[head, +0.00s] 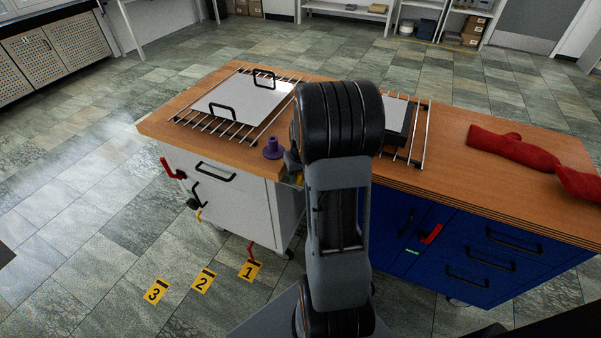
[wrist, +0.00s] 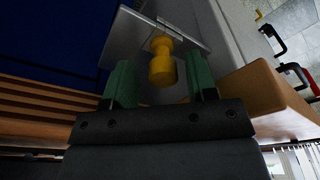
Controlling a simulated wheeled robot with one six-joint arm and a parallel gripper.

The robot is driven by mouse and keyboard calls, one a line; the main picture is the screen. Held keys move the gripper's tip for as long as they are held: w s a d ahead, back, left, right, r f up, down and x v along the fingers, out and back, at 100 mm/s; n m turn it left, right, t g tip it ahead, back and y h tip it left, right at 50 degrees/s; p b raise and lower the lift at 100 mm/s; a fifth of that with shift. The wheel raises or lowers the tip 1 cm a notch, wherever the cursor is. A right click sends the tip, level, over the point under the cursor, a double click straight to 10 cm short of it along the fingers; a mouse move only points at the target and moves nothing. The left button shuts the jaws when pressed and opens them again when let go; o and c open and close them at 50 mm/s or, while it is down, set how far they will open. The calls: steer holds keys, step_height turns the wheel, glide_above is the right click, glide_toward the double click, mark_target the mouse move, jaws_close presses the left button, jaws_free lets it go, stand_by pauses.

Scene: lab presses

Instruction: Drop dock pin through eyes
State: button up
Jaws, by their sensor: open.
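The yellow dock pin (wrist: 162,62) shows in the wrist view, a stubby piece with a wide rounded end and a narrower neck. Its far end meets a grey metal plate (wrist: 133,38), and a slit or seam runs by it; the eyes themselves are hidden. My gripper (wrist: 160,76) is open, with one green finger on each side of the pin and a visible gap on both sides. In the head view only a sliver of yellow (head: 298,179) shows beside my arm, between the white cart (head: 225,190) and the blue cabinet (head: 395,215). My arm hides the gripper there.
A purple knobbed piece (head: 273,149) stands at the cart top's near corner. A plate with two black handles (head: 240,102) lies on a rod rack. Yellow numbered markers (head: 204,281) lie on the floor.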

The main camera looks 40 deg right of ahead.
steer(key=shift+a, duration=0.1)
step_height(320, 180, up, 14)
steer(key=s+p, duration=0.2)
steer(key=shift+a+f, duration=0.2)
steer(key=shift+a, duration=0.05)
stand_by(0.4)
steer(key=s+a+r+n+p, duration=0.1)
steer(key=s+a+r+p, duration=0.2)
steer(key=a, duration=0.3)
steer(key=s+a+r+n+t+p, duration=0.1)
steer(key=s+a+r+p, duration=0.2)
steer(key=a+r, duration=0.2)
steer(key=s+a+r+n+p, duration=0.1)
steer(key=s+a+r+p, duration=0.2)
steer(key=a, duration=0.6)
steer(key=shift+s+a+r+n+t+y+p, duration=0.15)
steer(key=shift+s+r+n+t+y+p, duration=0.2)
steer(key=shift+s+r+n+t+y, duration=0.1)
stand_by(0.3)
